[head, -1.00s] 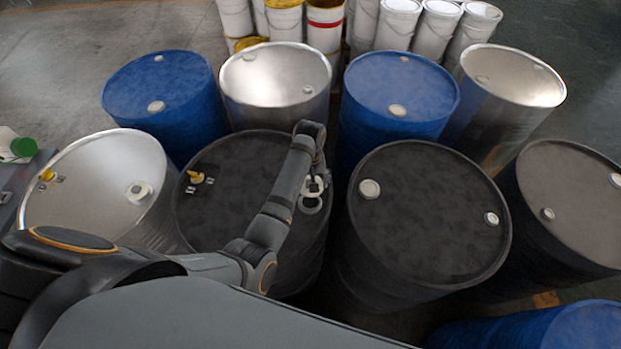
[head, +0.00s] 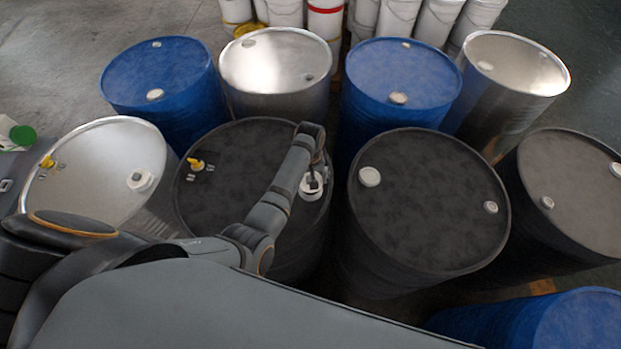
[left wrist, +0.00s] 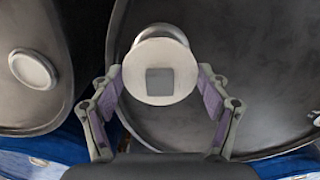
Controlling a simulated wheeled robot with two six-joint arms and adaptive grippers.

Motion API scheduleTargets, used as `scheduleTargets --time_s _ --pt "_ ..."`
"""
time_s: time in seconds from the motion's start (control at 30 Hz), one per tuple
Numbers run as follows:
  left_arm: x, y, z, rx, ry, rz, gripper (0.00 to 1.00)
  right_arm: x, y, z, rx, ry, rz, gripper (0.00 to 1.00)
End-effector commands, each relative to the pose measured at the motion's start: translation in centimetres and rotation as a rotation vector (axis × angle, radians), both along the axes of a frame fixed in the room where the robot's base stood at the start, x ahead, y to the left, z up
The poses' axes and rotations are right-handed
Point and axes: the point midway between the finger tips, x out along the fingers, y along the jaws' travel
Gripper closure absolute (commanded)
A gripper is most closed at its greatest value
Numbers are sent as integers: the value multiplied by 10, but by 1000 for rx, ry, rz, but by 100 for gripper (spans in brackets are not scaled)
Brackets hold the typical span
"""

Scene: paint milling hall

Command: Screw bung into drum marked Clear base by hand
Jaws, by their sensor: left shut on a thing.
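The white bung (left wrist: 160,80), a round disc with a square recess, sits between the fingers of my left gripper (left wrist: 160,88) in the left wrist view. The gripper is shut on it. A round opening (left wrist: 165,31) in the dark drum lid shows partly behind the bung. In the head view, my left gripper (head: 314,180) is at the right edge of the black-topped drum (head: 240,180). The bung is over or at the opening; I cannot tell whether it touches. No drum marking is readable. My right gripper is not in view.
The same lid carries a yellow fitting (head: 195,164). A second black drum (head: 425,215) stands close on the right, a steel drum (head: 95,165) on the left. Blue and steel drums stand behind, with pails (head: 325,20) further back. The gaps between drums are narrow.

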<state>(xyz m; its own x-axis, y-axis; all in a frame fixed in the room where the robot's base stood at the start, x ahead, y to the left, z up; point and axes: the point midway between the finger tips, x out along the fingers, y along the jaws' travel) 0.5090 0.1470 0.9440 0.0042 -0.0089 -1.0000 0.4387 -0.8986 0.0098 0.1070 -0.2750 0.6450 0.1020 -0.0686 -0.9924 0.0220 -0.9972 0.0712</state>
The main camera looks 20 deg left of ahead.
Motion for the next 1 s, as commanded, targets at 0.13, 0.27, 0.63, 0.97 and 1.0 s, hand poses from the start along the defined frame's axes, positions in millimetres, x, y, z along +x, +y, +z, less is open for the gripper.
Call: scheduleTargets --time_s 0.13,0.27,0.63,0.97,1.0 --pt "0 0 -1 0 0 0 55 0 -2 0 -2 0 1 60" --pt "0 0 -1 0 0 0 55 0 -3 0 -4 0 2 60" --pt "0 0 -5 0 0 0 55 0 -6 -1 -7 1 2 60" --pt "0 0 -13 0 0 0 55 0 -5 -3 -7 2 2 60" --pt "0 0 -13 0 0 0 55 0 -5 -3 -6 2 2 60"
